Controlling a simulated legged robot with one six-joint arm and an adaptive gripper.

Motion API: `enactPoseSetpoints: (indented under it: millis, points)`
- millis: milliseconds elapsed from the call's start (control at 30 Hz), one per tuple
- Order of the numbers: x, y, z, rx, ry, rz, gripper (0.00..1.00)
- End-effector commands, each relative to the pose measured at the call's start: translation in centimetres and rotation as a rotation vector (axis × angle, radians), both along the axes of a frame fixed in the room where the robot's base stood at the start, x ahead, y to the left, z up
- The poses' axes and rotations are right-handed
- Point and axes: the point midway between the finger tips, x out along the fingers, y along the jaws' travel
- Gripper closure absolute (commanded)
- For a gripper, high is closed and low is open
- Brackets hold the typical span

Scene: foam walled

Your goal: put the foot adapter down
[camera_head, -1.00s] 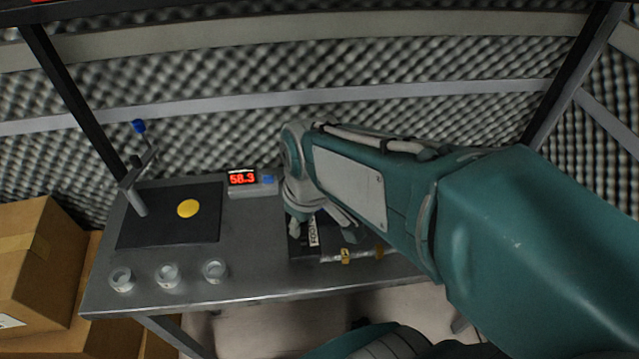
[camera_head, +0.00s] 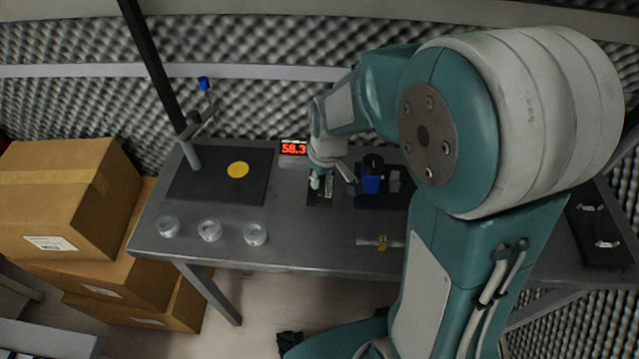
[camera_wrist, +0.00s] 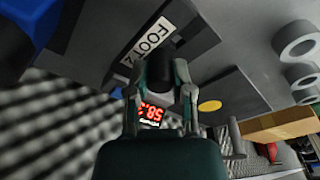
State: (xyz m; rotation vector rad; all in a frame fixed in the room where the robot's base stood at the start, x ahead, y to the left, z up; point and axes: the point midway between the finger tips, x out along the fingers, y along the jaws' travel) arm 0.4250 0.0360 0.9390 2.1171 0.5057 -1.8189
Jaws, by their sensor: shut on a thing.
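My gripper (camera_head: 332,184) is low over a dark pad (camera_head: 319,201) on the metal bench, near its back edge. In the wrist view, my gripper (camera_wrist: 164,72) is shut on a dark rounded piece (camera_wrist: 164,62), which I take as the foot adapter. I cannot tell whether the piece touches the pad.
A blue and black device (camera_head: 372,178) stands close right of my gripper. A red display (camera_head: 293,149) is at back left. A black mat (camera_head: 190,188) bears a yellow disc (camera_head: 238,170) and a stand. A rod (camera_head: 380,242) lies front right.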

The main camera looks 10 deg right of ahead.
Motion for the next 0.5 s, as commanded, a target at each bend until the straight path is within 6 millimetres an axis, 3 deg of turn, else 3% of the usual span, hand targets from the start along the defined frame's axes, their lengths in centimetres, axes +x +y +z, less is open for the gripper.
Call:
enactPoseSetpoints:
  millis: [167,333,500]
  points:
    - [0.8,0.1,-1.0,0.000,0.000,0.000,1.00]
    - [0.7,0.1,-3.6,0.000,0.002,-0.001,1.00]
    - [0.8,0.1,-3.9,0.000,-0.003,0.000,1.00]
